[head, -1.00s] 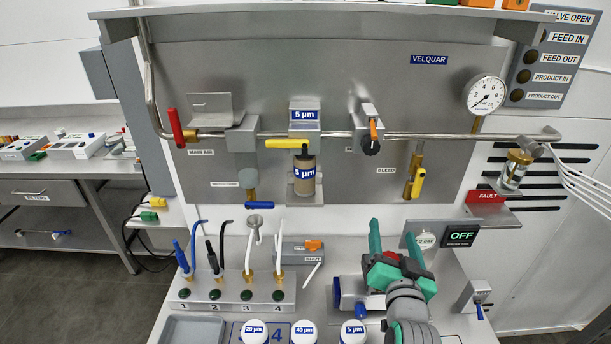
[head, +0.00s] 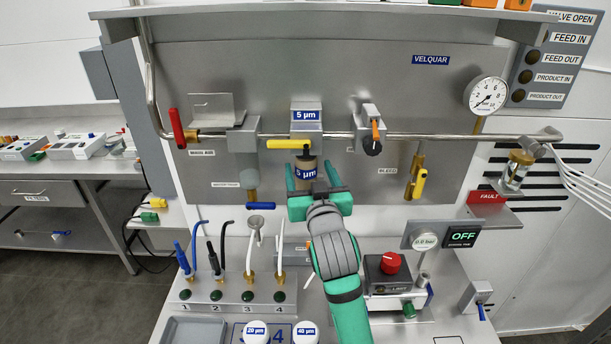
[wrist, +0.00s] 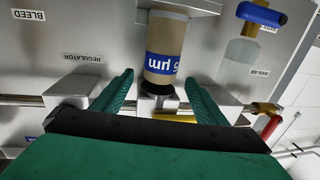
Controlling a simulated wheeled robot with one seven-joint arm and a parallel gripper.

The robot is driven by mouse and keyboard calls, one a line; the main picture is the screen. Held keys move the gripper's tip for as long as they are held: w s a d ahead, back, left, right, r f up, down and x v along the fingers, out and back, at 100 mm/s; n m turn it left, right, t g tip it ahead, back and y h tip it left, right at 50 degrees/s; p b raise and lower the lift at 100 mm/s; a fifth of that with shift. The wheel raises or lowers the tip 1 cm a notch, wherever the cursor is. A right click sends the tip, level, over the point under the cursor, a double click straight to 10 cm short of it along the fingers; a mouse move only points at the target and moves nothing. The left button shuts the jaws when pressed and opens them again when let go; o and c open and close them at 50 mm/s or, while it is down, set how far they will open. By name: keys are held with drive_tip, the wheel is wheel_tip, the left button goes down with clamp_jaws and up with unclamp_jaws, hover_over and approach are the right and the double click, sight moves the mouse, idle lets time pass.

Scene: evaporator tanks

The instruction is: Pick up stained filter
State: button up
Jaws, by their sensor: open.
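The stained filter (head: 306,172) is a brown cylinder with a blue "5 µm" label. It stands on a small grey shelf below the pipe on the panel, with its upper end under the "5 µm" holder. My gripper (head: 318,188) is open, with its green fingers on either side of the filter's lower part in the head view. In the wrist view the filter (wrist: 166,50) appears upside down, beyond and between the two fingertips (wrist: 158,90). Contact between fingers and filter does not show. My gripper hides the shelf and the filter's base in the head view.
A yellow lever (head: 288,144) sits just above the filter on the pipe (head: 440,136). A blue lever (head: 261,206) is at the lower left.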

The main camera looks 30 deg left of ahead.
sight(308, 169)
drive_tip(key=x, duration=0.4)
drive_tip(key=shift+f, duration=0.4)
drive_tip(key=shift+w+a, duration=0.4)
drive_tip(key=shift+w, duration=0.05)
drive_tip(key=shift+c, duration=0.7)
drive_tip(key=c, duration=1.1)
drive_tip(key=shift+r, duration=0.1)
